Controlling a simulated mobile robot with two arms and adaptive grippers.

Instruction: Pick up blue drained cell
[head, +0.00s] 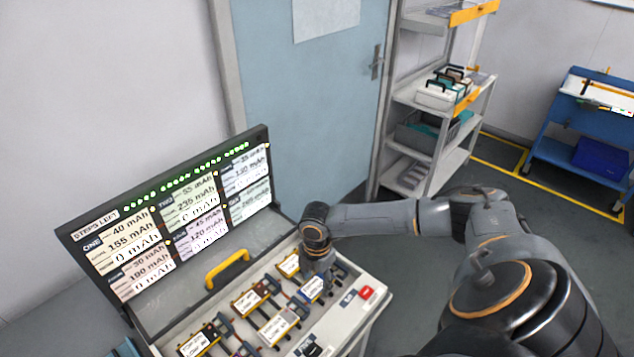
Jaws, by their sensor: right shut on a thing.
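The blue-edged cell (312,288) with a white label lies at the right end of the rows in the open case. My right gripper (321,275) points down over it from the far side and is shut on it. The gripper and wrist hide part of the cell. I cannot tell whether it is clear of its slot. My left gripper is not in view.
Several other labelled cells, one of them yellow-edged (249,300), sit in the case (365,312). A red button (367,292) is at its right. The raised lid holds a screen (180,225) of mAh readings. A yellow handle (228,268) stands behind the cells. A shelf rack (435,105) is behind.

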